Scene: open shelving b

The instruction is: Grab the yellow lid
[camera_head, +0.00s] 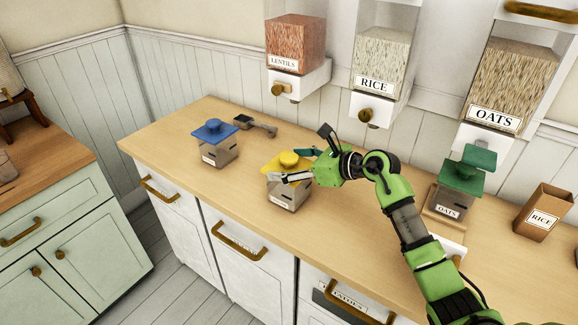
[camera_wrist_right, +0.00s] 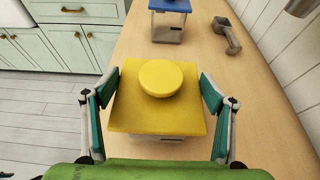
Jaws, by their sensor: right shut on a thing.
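The yellow lid (camera_head: 284,166) is a square plate with a round knob, over a clear-sided canister (camera_head: 287,195) on the wooden counter. In the right wrist view the lid (camera_wrist_right: 150,112) fills the middle, with a little of the canister below its near edge. My right gripper (camera_head: 290,166) is shut on the lid, with one finger at each side of its square plate. I cannot tell whether the lid still touches the canister. My left gripper is not in view.
A canister with a blue lid (camera_head: 214,130) and a dark scoop (camera_head: 255,125) are farther left on the counter (camera_head: 160,130). A green-lidded oats canister (camera_head: 449,200) and an open rice box (camera_head: 543,213) are on the right. Lentils, rice and oats dispensers (camera_head: 381,65) hang above.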

